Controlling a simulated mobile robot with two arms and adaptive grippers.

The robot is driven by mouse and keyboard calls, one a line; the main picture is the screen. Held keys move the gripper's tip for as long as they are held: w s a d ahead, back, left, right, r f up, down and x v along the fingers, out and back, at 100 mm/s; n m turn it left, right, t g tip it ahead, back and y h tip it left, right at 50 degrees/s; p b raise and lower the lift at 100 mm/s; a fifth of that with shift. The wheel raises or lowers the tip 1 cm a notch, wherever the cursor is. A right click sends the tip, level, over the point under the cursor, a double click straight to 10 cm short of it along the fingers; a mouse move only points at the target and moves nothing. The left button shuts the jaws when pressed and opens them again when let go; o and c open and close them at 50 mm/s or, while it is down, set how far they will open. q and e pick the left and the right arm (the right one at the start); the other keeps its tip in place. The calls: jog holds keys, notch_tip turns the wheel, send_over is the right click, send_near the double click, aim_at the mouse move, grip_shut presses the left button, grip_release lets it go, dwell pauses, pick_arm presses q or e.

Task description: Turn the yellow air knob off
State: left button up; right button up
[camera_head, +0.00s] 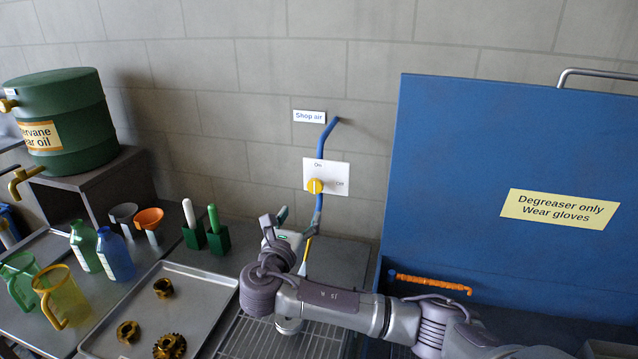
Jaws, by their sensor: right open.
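The yellow air knob (315,186) sits on a white plate (340,180) on the wall, marked "On" at the top and "Off" at the right. Which mark the knob points to is too small to tell. A "Shop air" label (309,117) and a blue hose (322,145) are above it. My right gripper (274,219) is open, below and left of the knob and apart from it in the picture. A white and green item (290,238) is partly hidden behind the gripper. My left gripper is not in view.
A blue degreaser cabinet (460,150) with a raised panel stands at right, an orange-handled tool (432,283) at its edge. A metal tray (205,290) with brass gears, green holders (217,240), bottles, jugs and a green oil drum (65,120) are at left.

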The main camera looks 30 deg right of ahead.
aim_at(314, 190)
jog(key=p+x, duration=0.3)
jog(key=x, duration=0.8)
jog(key=shift+w+d+r, duration=0.1)
jog(key=shift+d+r, duration=0.1)
jog(key=shift+w+d, duration=0.2)
jog(key=shift+d, duration=0.05)
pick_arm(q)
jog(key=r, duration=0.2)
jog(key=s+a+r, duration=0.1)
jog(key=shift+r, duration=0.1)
pick_arm(e)
jog(key=shift+w+d, duration=0.15)
jog(key=shift+d, duration=0.05)
jog(key=c, duration=1.1)
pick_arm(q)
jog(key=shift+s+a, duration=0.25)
pick_arm(e)
jog(key=shift+c, duration=0.2)
